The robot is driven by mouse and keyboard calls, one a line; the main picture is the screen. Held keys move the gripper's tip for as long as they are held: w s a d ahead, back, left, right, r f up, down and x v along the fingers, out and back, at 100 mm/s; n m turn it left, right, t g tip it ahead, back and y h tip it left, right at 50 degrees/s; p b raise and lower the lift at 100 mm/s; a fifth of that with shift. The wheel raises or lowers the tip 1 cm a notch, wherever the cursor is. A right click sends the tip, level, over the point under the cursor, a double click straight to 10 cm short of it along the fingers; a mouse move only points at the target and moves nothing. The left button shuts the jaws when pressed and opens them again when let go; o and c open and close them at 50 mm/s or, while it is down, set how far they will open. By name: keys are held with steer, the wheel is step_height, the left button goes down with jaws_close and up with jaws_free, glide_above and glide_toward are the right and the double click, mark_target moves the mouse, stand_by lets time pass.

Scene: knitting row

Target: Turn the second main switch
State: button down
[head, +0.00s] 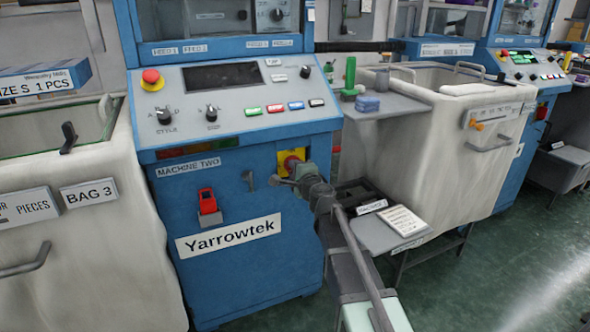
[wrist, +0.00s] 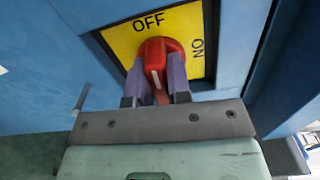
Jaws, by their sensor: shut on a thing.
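The main switch is a red knob (wrist: 156,52) on a yellow plate (wrist: 200,30) marked OFF and ON, set in a blue panel. In the wrist view, OFF is above the knob and ON to its right. My gripper (wrist: 159,82) is shut on the knob, with one purple-grey finger on each side. The knob's grip lies roughly upright in that view, with a pale mark on it. In the head view, the yellow plate (head: 291,157) is on the front of the blue machine labelled MACHINE TWO (head: 188,167).
A red emergency button (head: 152,80) and dials are on the console above. A red-handled fitting (head: 208,204) and a small grey handle (head: 248,180) are left of the switch. A side shelf (head: 385,236) with a card and a white bin (head: 425,150) stand to the right.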

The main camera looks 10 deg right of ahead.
steer(key=shift+n, duration=0.6)
steer(key=c, duration=1.1)
jaws_free()
steer(key=shift+o, duration=0.2)
steer(key=shift+s, duration=0.1)
steer(key=v, duration=1)
steer(key=shift+s, duration=0.25)
steer(key=shift+d, duration=0.1)
